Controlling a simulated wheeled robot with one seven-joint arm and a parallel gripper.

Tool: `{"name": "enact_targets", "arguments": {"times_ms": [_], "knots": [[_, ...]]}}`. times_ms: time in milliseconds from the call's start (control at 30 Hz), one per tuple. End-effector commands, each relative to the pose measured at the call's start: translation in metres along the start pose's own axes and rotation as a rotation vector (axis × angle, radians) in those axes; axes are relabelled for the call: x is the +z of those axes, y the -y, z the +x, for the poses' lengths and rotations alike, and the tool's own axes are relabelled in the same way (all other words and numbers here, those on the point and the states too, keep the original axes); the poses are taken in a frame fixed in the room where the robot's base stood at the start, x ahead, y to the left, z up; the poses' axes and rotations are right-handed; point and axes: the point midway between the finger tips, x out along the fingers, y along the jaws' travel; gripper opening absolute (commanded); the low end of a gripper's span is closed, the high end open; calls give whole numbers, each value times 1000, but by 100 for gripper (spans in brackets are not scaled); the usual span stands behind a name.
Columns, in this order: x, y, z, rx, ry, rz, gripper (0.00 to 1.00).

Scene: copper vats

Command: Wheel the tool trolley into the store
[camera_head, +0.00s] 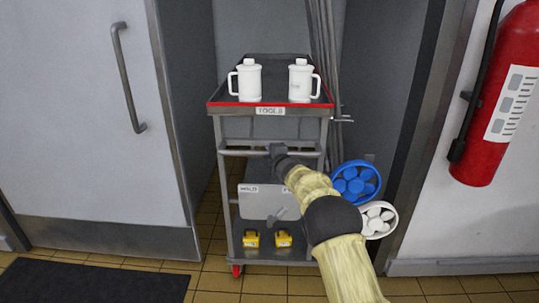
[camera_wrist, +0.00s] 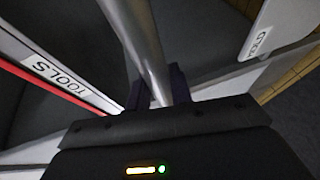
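The grey tool trolley (camera_head: 230,190) stands upright in the doorway of the store (camera_head: 378,80), its front facing me. Its red-rimmed top tray carries a "TOOLS" label (camera_head: 270,111), which also shows in the wrist view (camera_wrist: 60,75). Two white lidded jugs (camera_head: 249,80) (camera_head: 301,82) stand on the tray. My gripper (camera_head: 278,150) is at the trolley's front bar, below the tray. In the wrist view, my gripper (camera_wrist: 158,92) has its dark fingers closed on either side of the grey bar (camera_wrist: 146,45). The exact finger contact is partly hidden.
A grey door with a handle (camera_head: 128,80) stands left of the opening. Long poles (camera_head: 325,40) stand behind the trolley. Blue (camera_head: 355,183) and white (camera_head: 378,219) round things sit near the right jamb. A fire extinguisher (camera_head: 500,95) hangs right. A dark mat (camera_head: 90,281) lies front left.

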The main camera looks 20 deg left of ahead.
Motion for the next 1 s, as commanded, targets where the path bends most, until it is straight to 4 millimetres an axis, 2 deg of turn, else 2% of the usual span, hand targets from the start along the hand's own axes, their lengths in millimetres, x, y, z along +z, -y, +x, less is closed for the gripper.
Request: {"name": "enact_targets", "arguments": {"times_ms": [33,133,567,767,1000], "knots": [[1,2,0,-4,2,0,24],[1,2,0,-4,2,0,43],[-3,1,-3,-2,-3,-1,43],[-3,1,-17,-2,-4,-1,43],[-2,1,-43,-2,-3,-1,43]]}}
